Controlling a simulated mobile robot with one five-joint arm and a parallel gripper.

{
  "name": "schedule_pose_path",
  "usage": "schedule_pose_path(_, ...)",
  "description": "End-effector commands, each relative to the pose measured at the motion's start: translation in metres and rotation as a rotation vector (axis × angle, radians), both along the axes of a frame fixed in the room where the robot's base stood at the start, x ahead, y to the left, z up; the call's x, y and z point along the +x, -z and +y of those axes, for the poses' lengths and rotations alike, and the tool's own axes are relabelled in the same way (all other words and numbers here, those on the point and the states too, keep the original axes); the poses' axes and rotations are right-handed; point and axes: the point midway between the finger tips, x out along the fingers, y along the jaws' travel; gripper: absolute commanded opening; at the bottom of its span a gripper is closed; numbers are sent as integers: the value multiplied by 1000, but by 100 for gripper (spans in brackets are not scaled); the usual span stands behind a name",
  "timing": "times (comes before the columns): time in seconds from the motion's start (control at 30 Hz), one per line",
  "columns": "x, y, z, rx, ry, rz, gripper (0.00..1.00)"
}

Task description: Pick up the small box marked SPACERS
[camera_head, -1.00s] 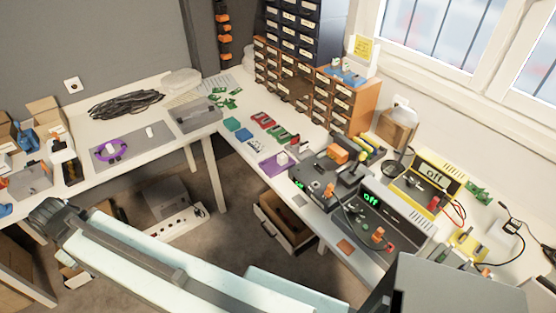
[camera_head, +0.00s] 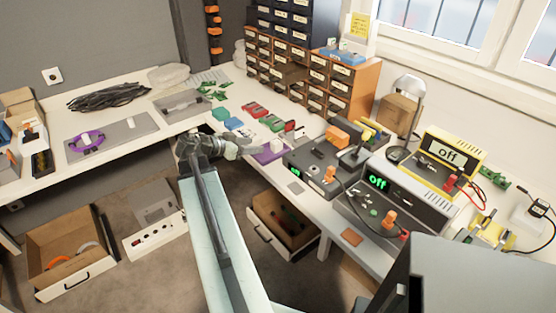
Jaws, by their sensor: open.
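No label reading SPACERS is legible, so I cannot tell which box it is. Small boxes stand on the right-hand bench (camera_head: 312,190): a green-teal box (camera_head: 221,114), a blue box (camera_head: 233,124), a red box (camera_head: 256,110), and a dark red box (camera_head: 290,126). A small white block (camera_head: 277,146) stands on a purple mat (camera_head: 266,156). My gripper (camera_head: 256,148) is over the bench's front edge, just left of the white block and mat. It is open and appears empty. Its fingertips are small and partly merge with the clutter.
Grey bench instruments (camera_head: 318,164) crowd the bench right of the mat. A brown drawer cabinet (camera_head: 340,92) stands behind the small boxes. An open drawer (camera_head: 285,222) juts out below the bench.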

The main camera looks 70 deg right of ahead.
Motion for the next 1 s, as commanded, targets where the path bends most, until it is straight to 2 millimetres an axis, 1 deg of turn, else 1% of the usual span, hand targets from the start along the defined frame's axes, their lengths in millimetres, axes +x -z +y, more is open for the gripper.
schedule_pose_path(0.03,-11,1,-8,-32,26,-7,53)
schedule_pose_path(0.1,-18,-3,-13,-55,42,-12,53)
schedule_pose_path(0.23,-21,-3,-17,-59,44,-14,53)
schedule_pose_path(0.4,-31,6,-33,-57,45,-13,53)
schedule_pose_path(0.57,-34,7,-36,-56,43,-13,53)
schedule_pose_path(0.67,-42,12,-46,-55,45,-13,53)
schedule_pose_path(0.83,-57,24,-69,-55,44,-14,53)
schedule_pose_path(0.9,-61,24,-73,-55,44,-13,53)
schedule_pose_path(1.0,-61,23,-73,-55,43,-13,53)
